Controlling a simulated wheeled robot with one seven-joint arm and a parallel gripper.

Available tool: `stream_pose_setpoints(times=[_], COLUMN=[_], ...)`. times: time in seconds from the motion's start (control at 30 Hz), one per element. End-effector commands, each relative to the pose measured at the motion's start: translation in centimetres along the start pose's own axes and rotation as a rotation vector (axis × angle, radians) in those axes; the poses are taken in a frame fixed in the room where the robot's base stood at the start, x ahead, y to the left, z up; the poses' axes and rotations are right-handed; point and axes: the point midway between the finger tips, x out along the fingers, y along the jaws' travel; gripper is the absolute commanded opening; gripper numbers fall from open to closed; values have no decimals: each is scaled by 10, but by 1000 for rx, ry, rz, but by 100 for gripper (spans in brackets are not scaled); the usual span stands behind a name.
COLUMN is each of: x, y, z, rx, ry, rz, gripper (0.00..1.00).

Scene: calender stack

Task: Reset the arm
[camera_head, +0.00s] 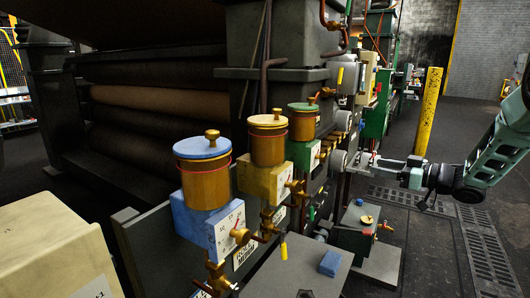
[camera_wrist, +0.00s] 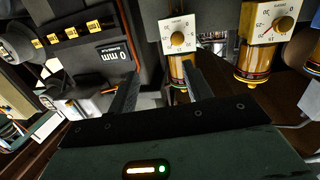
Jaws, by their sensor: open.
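My arm (camera_head: 492,150) reaches in from the right edge in the head view. My gripper (camera_head: 372,163) is at its left end, held in the air beside the machine's right side. In the wrist view my gripper (camera_wrist: 160,86) shows two dark fingers spread apart, with nothing between them. Beyond the fingers is a white dial (camera_wrist: 178,33) with an amber cylinder below it in the picture. A second dial (camera_wrist: 262,22) is to its right. I cannot tell whether the fingertips touch anything.
Blue-lidded (camera_head: 202,147), yellow-lidded (camera_head: 268,120) and green-lidded pots stand in a row on the machine. A blue block (camera_head: 330,263) lies on a grey cabinet top. A yellow post (camera_head: 428,110) stands behind my arm. Floor grating (camera_head: 485,250) is at lower right; the floor there looks clear.

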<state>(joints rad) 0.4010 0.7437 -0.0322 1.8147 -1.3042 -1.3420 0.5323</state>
Motion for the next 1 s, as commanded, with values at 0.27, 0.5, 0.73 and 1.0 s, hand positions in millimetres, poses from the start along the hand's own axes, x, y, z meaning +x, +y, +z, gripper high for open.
stream_pose_setpoints(times=[0.27,0.5,0.73,1.0], x=[-6,-76,-145,-116], y=[-12,-103,-229,-376], z=[-8,28,56,37], rx=[29,246,510,380], ry=[-349,-777,-1133,-1346], rz=[473,686,658,307], gripper=[50,50,50,50])
